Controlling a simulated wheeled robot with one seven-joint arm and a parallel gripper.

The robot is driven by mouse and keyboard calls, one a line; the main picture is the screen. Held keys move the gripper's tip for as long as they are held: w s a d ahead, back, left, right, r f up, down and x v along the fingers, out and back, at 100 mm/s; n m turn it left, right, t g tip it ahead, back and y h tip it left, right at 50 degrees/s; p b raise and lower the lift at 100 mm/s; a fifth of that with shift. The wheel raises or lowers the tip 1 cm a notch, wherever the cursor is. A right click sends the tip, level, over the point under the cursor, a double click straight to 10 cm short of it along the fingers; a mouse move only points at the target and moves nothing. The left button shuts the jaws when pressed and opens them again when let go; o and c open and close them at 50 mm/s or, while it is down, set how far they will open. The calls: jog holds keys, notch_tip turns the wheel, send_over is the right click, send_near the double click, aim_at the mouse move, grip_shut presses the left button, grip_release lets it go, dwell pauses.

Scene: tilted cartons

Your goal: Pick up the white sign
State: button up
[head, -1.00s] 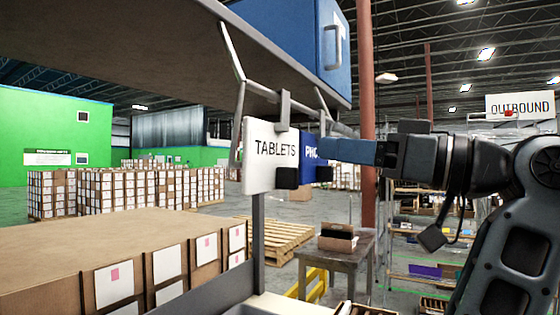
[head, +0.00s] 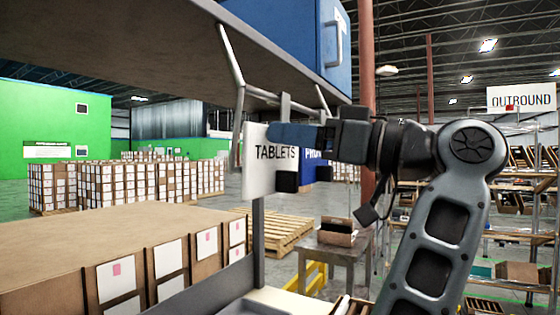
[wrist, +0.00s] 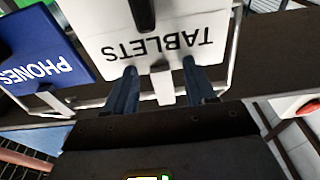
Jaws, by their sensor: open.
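The white sign (head: 256,178) reading TABLETS hangs upright from a rail under the shelf in the head view. It also shows upside down at the top of the wrist view (wrist: 205,22). My gripper (head: 275,136) is open at the sign's upper part, its blue fingers overlapping the sign's top right in the head view. In the wrist view, my two fingers (wrist: 159,68) are spread at the sign's hanging edge, with a small white hanger tab (wrist: 162,86) between them. I cannot tell whether they touch the sign.
A blue PHONES sign (wrist: 45,48) hangs beside the white one; my arm partly hides it in the head view. The shelf (head: 180,45) and its metal rail bracket (head: 238,100) are close by. A blue case (head: 290,32) sits on the shelf. Cartons (head: 120,235) stand below left.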

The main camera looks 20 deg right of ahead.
grip_shut()
dwell(0.5)
jog(key=shift+s+r, duration=0.1)
jog(key=s+d+r+b, duration=0.1)
jog(key=s+d+r, duration=0.6)
jog(key=s, duration=0.4)
jog(key=shift+d+r, duration=0.4)
jog(key=shift+d, duration=0.3)
